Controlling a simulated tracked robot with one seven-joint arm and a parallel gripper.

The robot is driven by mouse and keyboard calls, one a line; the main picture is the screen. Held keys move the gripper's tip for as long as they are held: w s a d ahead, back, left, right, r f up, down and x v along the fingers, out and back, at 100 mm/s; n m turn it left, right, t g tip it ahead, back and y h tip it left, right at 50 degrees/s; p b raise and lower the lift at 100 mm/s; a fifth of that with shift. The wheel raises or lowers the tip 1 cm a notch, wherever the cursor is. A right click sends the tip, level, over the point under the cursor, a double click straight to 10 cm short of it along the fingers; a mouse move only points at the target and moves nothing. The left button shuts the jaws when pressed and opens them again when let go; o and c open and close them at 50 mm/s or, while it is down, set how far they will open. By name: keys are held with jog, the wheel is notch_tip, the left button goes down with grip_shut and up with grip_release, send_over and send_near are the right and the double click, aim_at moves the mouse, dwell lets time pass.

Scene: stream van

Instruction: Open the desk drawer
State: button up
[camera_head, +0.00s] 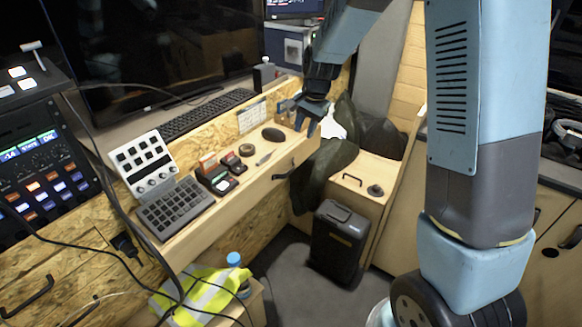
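The desk (225,203) has a pale wooden front edge with a dark bar handle (284,172) near its right end. I take this to be the drawer front; no clear gap shows around it, so I cannot tell whether it is shut. My gripper (307,123) hangs above the right end of the desk, above and to the right of the handle and apart from it. Its blue fingers point down with a small gap between them and look open, with nothing seen held.
The desk top holds a keypad (175,207), a control panel (147,163), card holders (215,176) and a mouse (273,134). A black case (338,243) stands on the floor by a wooden cabinet (368,180). A hi-vis vest (208,291) and bottle (236,268) are below.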

send_near(290, 171)
jog(key=shift+m, duration=0.4)
jog(key=x, duration=0.7)
jog(key=shift+a+f, duration=0.15)
jog(key=shift+f, duration=0.1)
jog(key=shift+c, duration=0.5)
grip_shut()
jog(key=shift+a, duration=0.1)
dwell(0.5)
